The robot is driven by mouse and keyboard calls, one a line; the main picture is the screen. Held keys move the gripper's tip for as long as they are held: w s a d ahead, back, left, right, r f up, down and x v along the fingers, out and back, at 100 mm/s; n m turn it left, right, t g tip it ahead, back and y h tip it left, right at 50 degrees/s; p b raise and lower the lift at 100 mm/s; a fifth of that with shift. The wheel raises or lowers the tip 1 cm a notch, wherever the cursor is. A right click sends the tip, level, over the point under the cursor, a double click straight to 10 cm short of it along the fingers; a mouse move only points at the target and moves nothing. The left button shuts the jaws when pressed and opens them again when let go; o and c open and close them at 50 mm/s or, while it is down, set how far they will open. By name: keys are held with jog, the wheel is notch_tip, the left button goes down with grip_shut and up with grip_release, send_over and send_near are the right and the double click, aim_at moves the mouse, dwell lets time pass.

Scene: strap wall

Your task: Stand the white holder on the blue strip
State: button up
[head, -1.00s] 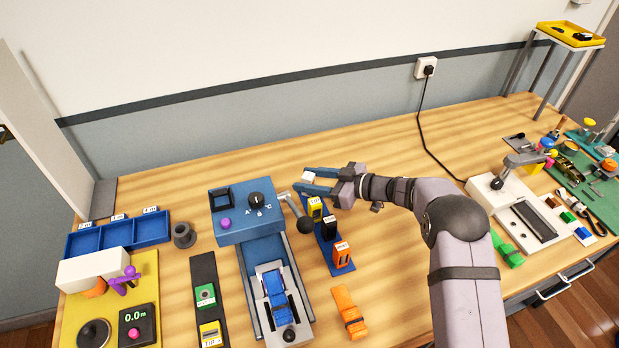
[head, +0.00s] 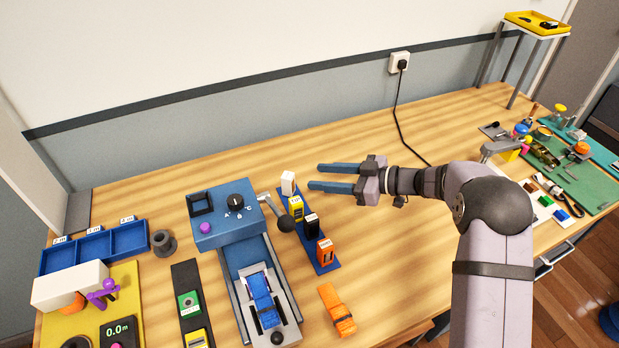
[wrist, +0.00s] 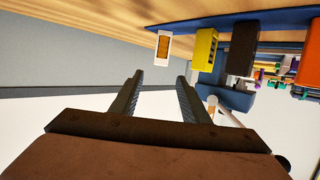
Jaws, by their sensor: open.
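The white holder (head: 288,183) stands upright at the far end of the blue strip (head: 333,267), in line with the yellow, black and orange holders. In the wrist view the white holder (wrist: 163,48) shows an orange-brown face and lies beyond the fingertips, at the edge of the blue strip (wrist: 250,17). My gripper (head: 314,177) is open and empty, just right of the white holder, with a gap between its fingertips and the holder. It also shows open in the wrist view (wrist: 160,82).
On the strip stand a yellow holder (head: 296,208), a black holder (head: 311,224) and an orange holder (head: 325,251). A blue machine (head: 222,213) with a black-knobbed lever (head: 284,222) is close on the left.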

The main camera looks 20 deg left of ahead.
jog(key=shift+d+r, duration=0.25)
jog(key=shift+d, duration=0.45)
jog(key=w+d+r+m+t+h, duration=0.2)
jog(key=w+d+m+t+h, duration=0.25)
jog(key=d, duration=0.45)
jog(key=w+d+r+m+t+h, duration=0.1)
jog(key=w+d+m+t+h, duration=0.4)
jog(key=d, duration=0.4)
jog(key=s+d+f+m+g+h, duration=0.1)
jog(key=s+d+f+m+h, duration=0.1)
jog(key=s+d, duration=0.3)
jog(key=s+d+f+m+g+h, duration=0.1)
jog(key=s+d+m+h, duration=0.1)
jog(key=s+d, duration=0.3)
jog(key=s+d+f+m+g+h, duration=0.2)
jog(key=s+d, duration=0.3)
jog(key=s, duration=0.2)
jog(key=shift+d+f, duration=0.3)
jog(key=shift+d, duration=0.1)
jog(key=s+f+m+g, duration=0.2)
jog(key=s+g, duration=0.3)
jog(key=s, duration=1.3)
jog(key=shift+s+a+f+y, duration=0.15)
jog(key=shift+a+f+y, duration=0.2)
jog(key=shift+a+y, duration=0.1)
